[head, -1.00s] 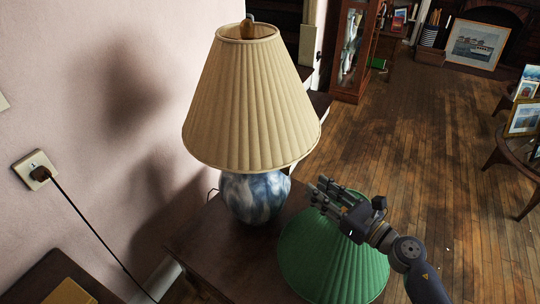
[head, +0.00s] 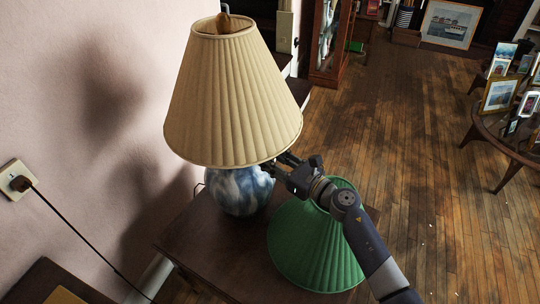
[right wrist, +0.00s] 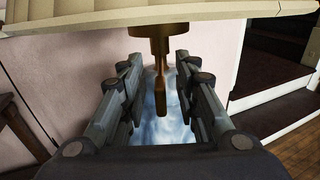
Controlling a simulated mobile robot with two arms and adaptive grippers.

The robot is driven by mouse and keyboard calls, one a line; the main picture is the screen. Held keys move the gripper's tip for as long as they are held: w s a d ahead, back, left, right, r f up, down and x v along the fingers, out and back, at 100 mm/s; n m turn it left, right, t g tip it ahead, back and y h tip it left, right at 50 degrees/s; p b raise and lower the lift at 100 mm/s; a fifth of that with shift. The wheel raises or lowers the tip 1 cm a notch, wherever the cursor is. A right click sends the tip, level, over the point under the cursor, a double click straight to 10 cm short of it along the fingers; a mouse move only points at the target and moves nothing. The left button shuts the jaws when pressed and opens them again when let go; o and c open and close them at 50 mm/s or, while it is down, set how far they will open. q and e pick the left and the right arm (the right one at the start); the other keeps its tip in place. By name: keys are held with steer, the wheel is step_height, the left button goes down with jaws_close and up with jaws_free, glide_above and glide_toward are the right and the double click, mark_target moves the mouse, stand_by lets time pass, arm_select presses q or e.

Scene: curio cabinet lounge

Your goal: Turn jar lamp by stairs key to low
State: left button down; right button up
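The jar lamp has a pleated cream shade (head: 236,100) and a blue and white marbled jar body (head: 238,188). It stands on a dark wooden table. In the right wrist view a brass socket (right wrist: 158,38) hangs below the shade, with a flat brass key (right wrist: 160,95) pointing down from it. My right gripper (head: 280,162) is under the shade's right edge, beside the jar. In the right wrist view its fingers (right wrist: 160,90) are spread on both sides of the key, with a gap on each side. My left gripper is not in view.
A green pleated shade (head: 310,245) sits at the table's right front, under my right arm. The dark table (head: 200,245) has bare room in front of the jar. A wall outlet (head: 18,180) with a plugged cord is at left. Open wooden floor (head: 420,150) lies to the right.

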steer(key=shift+a, duration=0.1)
jaws_close()
steer(key=shift+m, duration=0.4)
